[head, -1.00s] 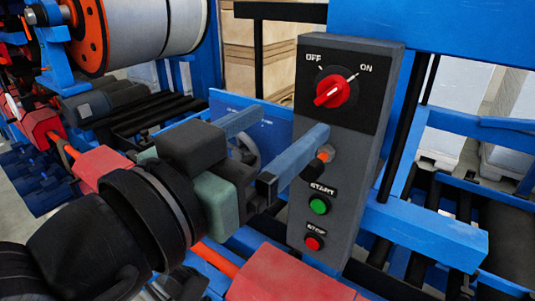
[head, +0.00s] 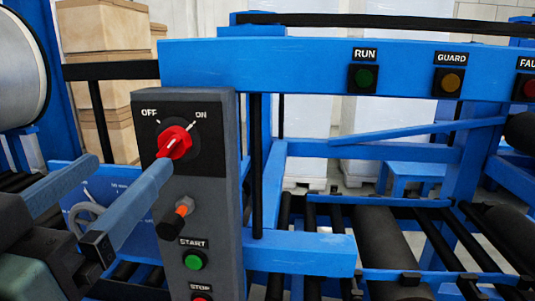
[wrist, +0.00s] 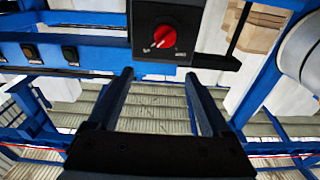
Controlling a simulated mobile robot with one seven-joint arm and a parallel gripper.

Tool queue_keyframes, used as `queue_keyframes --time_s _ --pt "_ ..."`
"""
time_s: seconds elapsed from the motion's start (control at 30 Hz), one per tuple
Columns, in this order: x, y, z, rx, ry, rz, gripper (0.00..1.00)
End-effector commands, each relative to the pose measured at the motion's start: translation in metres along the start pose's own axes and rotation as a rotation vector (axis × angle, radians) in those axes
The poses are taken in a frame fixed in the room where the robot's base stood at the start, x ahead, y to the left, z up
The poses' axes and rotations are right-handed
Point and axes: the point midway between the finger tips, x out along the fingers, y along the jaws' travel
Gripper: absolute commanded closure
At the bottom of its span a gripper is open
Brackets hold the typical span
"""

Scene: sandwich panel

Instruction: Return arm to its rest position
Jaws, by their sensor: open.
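My gripper (head: 128,164) is at the lower left of the head view, its two blue-grey fingers apart and nothing between them. It reaches up in front of the grey control box (head: 226,200). The right fingertip overlaps the box just below the red selector knob (head: 174,143); I cannot tell the gap in depth. The knob's white mark points up and right, toward ON. In the wrist view my gripper (wrist: 158,74) is open, with the knob (wrist: 162,37) upside down beyond the tips. My arm behind the gripper is mostly out of the head view.
The box also carries an orange and black lever (head: 178,218), a green START button (head: 194,261) and a red STOP button, cut by the frame edge. A blue beam (head: 300,68) with RUN, GUARD and another lamp crosses above. Rollers (head: 395,250) lie right. A white reel (head: 20,70) stands left.

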Motion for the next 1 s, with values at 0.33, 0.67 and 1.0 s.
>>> queue_keyframes --time_s 0.33,0.67,1.0 --pt "0.038 0.108 -0.108 -0.017 0.51 -0.02 0.17" --pt "0.015 0.157 -0.147 0.006 0.735 -0.02 0.17" --pt "0.015 0.156 -0.147 0.007 0.735 -0.022 0.17"
